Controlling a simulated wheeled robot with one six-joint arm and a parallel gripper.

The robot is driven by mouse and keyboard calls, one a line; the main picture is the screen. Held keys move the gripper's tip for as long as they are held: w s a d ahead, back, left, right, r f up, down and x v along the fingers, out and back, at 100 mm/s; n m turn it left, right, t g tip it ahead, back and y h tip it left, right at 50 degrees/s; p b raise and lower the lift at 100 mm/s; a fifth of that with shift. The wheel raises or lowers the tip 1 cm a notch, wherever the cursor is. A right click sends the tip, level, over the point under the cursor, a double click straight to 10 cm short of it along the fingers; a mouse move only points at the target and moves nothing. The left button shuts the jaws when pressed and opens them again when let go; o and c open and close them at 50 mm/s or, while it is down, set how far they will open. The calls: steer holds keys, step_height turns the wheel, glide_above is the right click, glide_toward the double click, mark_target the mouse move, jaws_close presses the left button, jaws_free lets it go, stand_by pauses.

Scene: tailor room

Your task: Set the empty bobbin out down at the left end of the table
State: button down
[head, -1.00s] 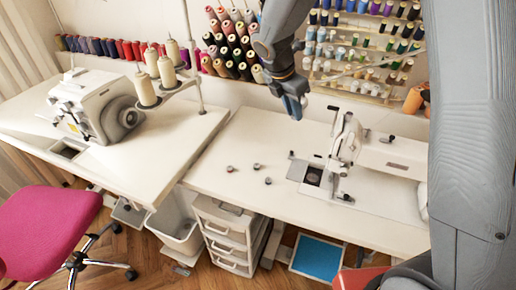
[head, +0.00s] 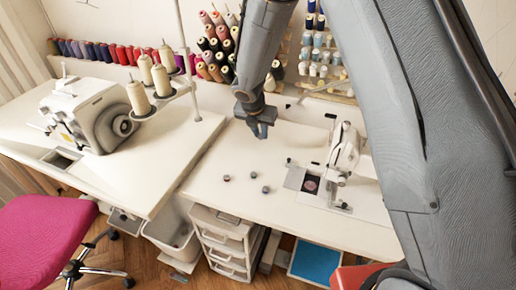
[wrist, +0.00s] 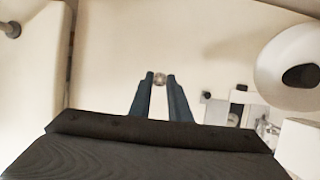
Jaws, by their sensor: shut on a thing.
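My gripper (head: 262,130) hangs above the back part of the right-hand sewing table (head: 330,225). In the wrist view my gripper (wrist: 160,80) is shut on a small round metallic bobbin (wrist: 160,78) between its fingertips. The head view does not show this bobbin clearly. Three small dark bobbins lie on the table in front of my gripper: a left one (head: 226,178), a back one (head: 253,174) and a right one (head: 266,189). The table's left end (head: 196,180) is bare left of them.
A white sewing machine (head: 345,155) stands right of my gripper, with a reddish round thing (head: 310,185) in its bed opening. A serger (head: 90,115) and thread stand (head: 165,85) occupy the left table (head: 120,185). Thread racks line the wall behind.

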steer(key=shift+f, duration=3.45)
steer(key=shift+f, duration=0.1)
steer(key=c, duration=1.7)
jaws_free()
steer(key=shift+o, duration=0.2)
steer(key=shift+r, duration=0.5)
steer(key=v, duration=1.1)
steer(key=shift+s+b, duration=0.25)
steer(key=shift+b, duration=0.15)
